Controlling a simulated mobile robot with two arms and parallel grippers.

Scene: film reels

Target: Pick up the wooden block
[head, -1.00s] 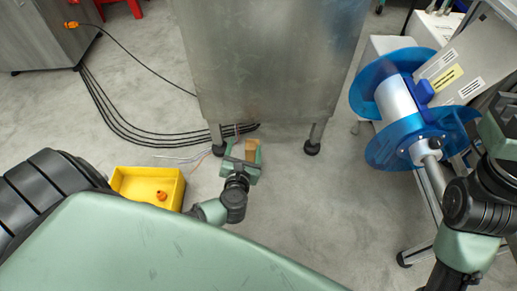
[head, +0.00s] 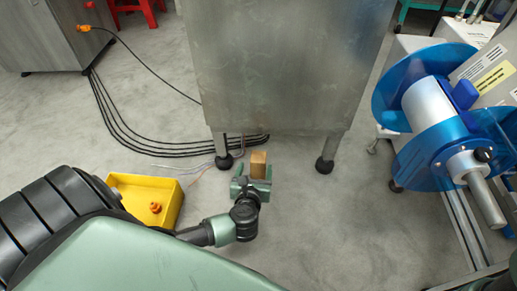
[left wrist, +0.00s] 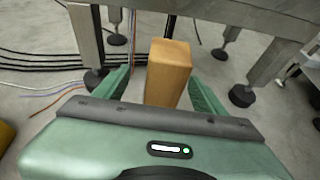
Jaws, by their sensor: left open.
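The wooden block (head: 258,160) is a tan upright box near the metal cabinet's front legs in the head view. In the left wrist view the block (left wrist: 168,72) stands upright in the middle, between my two green fingers. My left gripper (head: 252,176) is open, with a finger on either side of the block; it also shows in the left wrist view (left wrist: 160,90). Gaps show between block and fingers there. The block's lower end is hidden by the gripper body. My right gripper is out of view.
The metal cabinet (head: 285,70) on legs stands just behind the block. A yellow bin (head: 150,190) with an orange piece (head: 155,207) is left. Black cables (head: 150,140) run along the floor. A blue reel (head: 440,100) is right. Floor at centre right is clear.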

